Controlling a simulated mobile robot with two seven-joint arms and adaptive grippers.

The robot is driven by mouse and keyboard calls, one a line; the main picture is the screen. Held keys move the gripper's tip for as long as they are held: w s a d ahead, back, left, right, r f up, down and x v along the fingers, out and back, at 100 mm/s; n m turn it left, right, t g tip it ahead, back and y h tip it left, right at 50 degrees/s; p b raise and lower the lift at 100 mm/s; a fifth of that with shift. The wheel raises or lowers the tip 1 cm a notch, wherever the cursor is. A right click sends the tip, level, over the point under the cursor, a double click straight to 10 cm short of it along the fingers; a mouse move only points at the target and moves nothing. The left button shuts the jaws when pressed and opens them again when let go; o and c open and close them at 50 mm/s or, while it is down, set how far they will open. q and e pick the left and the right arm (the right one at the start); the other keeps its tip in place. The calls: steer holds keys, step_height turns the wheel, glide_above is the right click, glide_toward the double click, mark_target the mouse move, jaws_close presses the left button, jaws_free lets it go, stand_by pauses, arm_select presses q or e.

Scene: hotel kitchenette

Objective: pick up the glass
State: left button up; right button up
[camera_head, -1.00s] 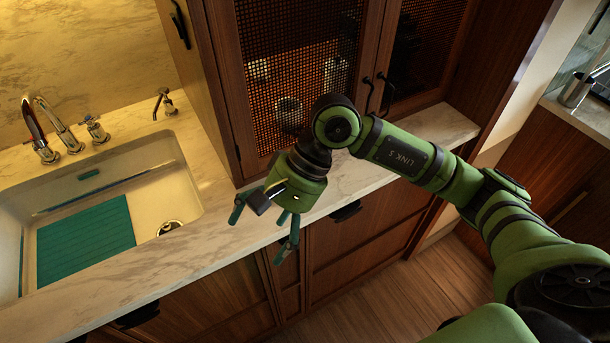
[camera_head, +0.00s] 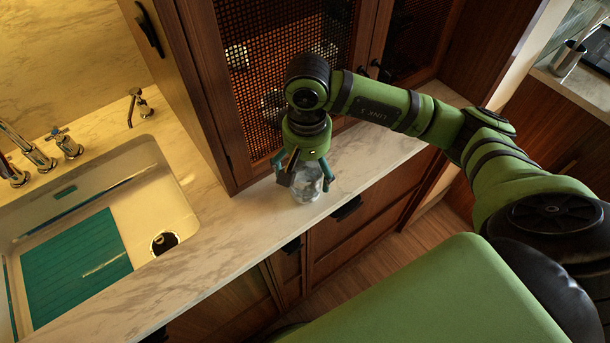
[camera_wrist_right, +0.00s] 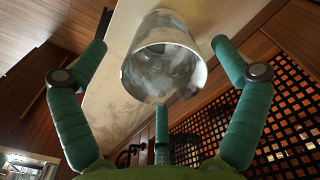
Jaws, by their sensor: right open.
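The glass (camera_head: 307,184) is clear and stands upright on the marble counter, close to the cabinet. My right gripper (camera_head: 303,180) is above and around it, with its green fingers spread to either side. In the right wrist view the glass (camera_wrist_right: 164,58) lies between the open fingers of the gripper (camera_wrist_right: 160,75), its round rim facing the camera. Gaps show between the glass and the two side fingers; whether the third finger touches it I cannot tell. My left gripper is not in view.
A wooden cabinet with mesh doors (camera_head: 283,80) rises right behind the glass. A sink (camera_head: 165,200) with a teal mat (camera_head: 75,268) is to the left. The marble counter (camera_head: 235,225) is bare between the sink and the glass. Drawer handles (camera_head: 346,209) stick out below the counter edge.

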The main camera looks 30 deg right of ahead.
mark_target(305, 176)
step_height(305, 176, down, 2)
steer(key=shift+a+f+p, duration=0.1)
steer(key=shift+f+p, duration=0.1)
steer(key=shift+p, duration=0.25)
steer(key=shift+w+f, duration=0.1)
steer(key=shift+f, duration=0.4)
steer(key=shift+c, duration=0.4)
steer(key=c, duration=1.3)
steer(key=shift+c, duration=0.3)
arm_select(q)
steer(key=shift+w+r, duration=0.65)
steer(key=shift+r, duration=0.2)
arm_select(e)
steer(key=shift+r, duration=0.1)
